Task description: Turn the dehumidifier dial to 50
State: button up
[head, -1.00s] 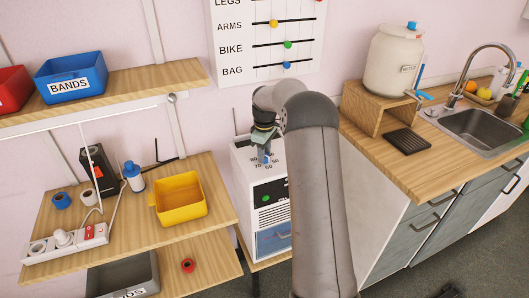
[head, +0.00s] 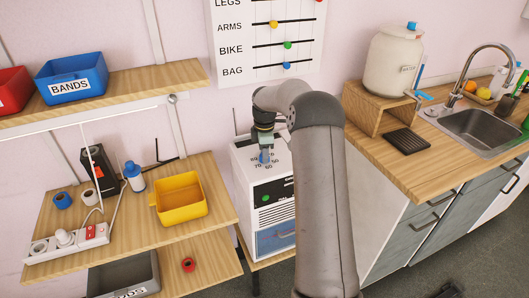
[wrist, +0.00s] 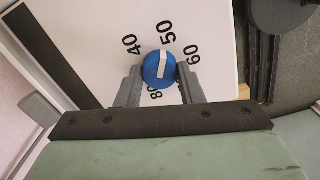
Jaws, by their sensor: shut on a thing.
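The dehumidifier (head: 270,185) is a white box with a dark front panel, standing below the wall chart in the head view. Its blue dial (wrist: 157,72) sits on the white top and has a white pointer strip. The strip's upper end points roughly toward the printed 50 (wrist: 168,32). The 40 (wrist: 130,44) is left of it, the 60 (wrist: 193,54) right, and the 80 is partly visible below. My gripper (wrist: 160,76) is shut on the dial, one finger on each side. In the head view my gripper (head: 265,156) reaches down onto the top and mostly hides the dial.
Shelves with a yellow bin (head: 180,208), a power strip (head: 66,243) and a blue bands bin (head: 70,84) are on the left. A wooden counter (head: 425,175) with a sink and a white water jar (head: 394,62) is on the right, close to my arm.

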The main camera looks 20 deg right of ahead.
jog(key=shift+r, duration=0.1)
jog(key=o, duration=1)
notch_tip(320, 180, up, 17)
jog(key=shift+r+b, duration=0.2)
jog(key=shift+b, duration=0.25)
